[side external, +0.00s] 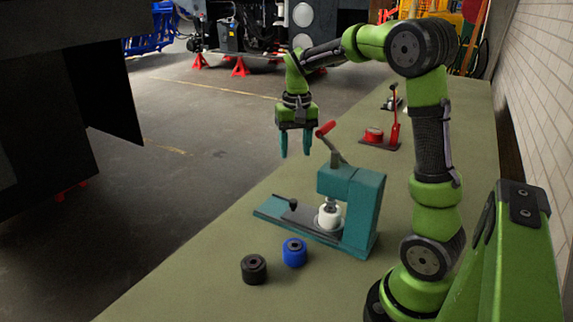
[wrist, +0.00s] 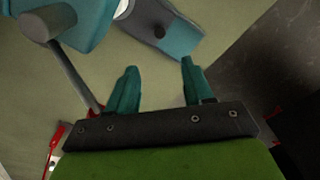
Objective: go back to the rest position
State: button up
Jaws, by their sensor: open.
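My gripper (side external: 296,144) hangs in the air with its teal fingers pointing down, left of the red-handled lever of a teal press (side external: 349,190). Its fingers are apart with nothing between them, which the wrist view (wrist: 158,88) shows as well. The press stands on the bench, and a white cylindrical part (side external: 329,216) sits under its head. In the wrist view, the press (wrist: 75,22) and its grey lever lie at the upper left, close beside the left finger in the picture.
A blue cylinder (side external: 294,252) and a black cylinder (side external: 254,269) stand on the green bench (side external: 190,285) in front of the press. A red-handled device (side external: 381,137) stands farther back. A brick wall runs along the right. Open floor lies left of the bench.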

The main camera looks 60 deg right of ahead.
jog(key=s+a+r+n+t+y, duration=0.1)
jog(key=s+a+r+n+t, duration=0.1)
jog(key=s+a, duration=0.4)
jog(key=s+a+r+n+t+y, duration=0.1)
jog(key=s+a+t, duration=0.4)
jog(key=a, duration=0.9)
jog(key=shift+s+r+n, duration=0.5)
jog(key=shift+n, duration=0.5)
